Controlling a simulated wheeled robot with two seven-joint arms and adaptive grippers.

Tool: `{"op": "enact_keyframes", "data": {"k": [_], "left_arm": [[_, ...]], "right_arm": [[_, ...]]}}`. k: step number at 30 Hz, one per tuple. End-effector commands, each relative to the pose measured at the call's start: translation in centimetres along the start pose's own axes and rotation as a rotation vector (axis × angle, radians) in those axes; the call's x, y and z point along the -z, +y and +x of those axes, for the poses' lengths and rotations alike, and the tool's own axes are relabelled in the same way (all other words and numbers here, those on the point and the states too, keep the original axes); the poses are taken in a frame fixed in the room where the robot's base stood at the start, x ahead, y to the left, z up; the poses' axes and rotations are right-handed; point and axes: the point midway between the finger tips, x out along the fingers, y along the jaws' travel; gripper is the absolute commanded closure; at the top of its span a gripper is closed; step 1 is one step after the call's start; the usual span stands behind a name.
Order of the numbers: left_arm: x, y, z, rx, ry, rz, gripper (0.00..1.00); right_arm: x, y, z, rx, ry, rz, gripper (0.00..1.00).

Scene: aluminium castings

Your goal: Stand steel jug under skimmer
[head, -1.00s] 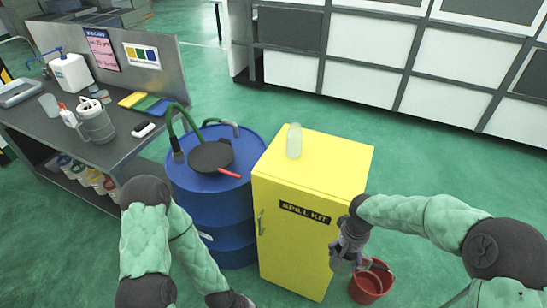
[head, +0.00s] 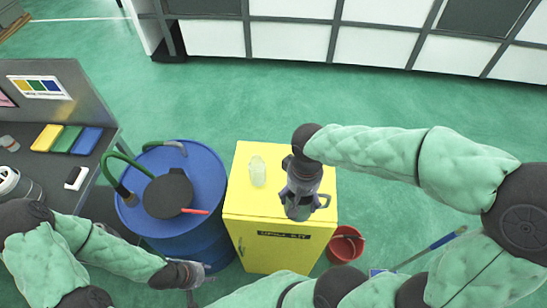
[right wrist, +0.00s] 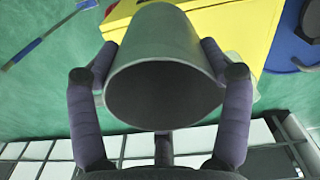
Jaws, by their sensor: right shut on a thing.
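The grey steel jug (head: 299,211) is in my right gripper (head: 301,192), with its handle on the right side in the head view. It appears above the front right of the yellow cabinet's top. In the right wrist view the jug (right wrist: 166,48) fills the middle between the two fingers, its round dark end facing the camera. What looks like the skimmer is a black disc (head: 167,196) with a red strip, on the blue drum (head: 204,190). My left gripper (head: 196,279) is low, in front of the drum; its finger gap is unclear.
The yellow cabinet (head: 240,196) stands right of the drum, with a clear bottle (head: 258,171) on top. A red bucket (head: 345,246) is on the floor to its right. A grey bench (head: 88,160) with coloured blocks is at left. Green floor behind is free.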

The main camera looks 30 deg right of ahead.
Motion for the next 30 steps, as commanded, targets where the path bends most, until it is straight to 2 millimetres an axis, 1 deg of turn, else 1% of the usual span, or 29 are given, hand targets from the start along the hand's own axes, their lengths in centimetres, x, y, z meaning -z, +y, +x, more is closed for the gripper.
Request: {"op": "enact_keyframes", "data": {"k": [1, 3, 5, 7, 20, 25, 30], "left_arm": [[-0.1, 0.2, -0.5, 0.000, -0.002, 0.000, 0.60], [-0.1, 0.2, -0.6, 0.000, -0.003, -0.001, 0.60], [-0.2, 0.2, -0.6, 0.000, -0.003, -0.001, 0.60], [-0.2, 0.2, -0.6, 0.000, -0.003, -0.001, 0.60], [-0.1, 0.4, -1.1, 0.000, -0.002, -0.001, 0.60], [-0.1, 0.4, -1.1, 0.000, -0.002, -0.001, 0.60], [-0.1, 0.4, -1.2, 0.000, -0.002, -0.001, 0.60]], "right_arm": [[-0.3, 0.1, -0.7, 0.001, 0.002, 0.005, 0.59], [-0.5, 0.2, -0.8, 0.001, 0.000, 0.008, 0.59], [-0.2, 0.1, -0.6, 0.000, -0.001, 0.008, 0.59], [0.6, -0.2, -0.1, 0.000, -0.004, 0.008, 0.59], [7.7, -2.7, 3.2, 0.001, -0.003, 0.007, 0.59], [9.8, -3.5, 6.0, 0.000, -0.006, 0.007, 0.59], [11.5, -4.0, 7.8, 0.001, 0.000, 0.008, 0.59]]}}
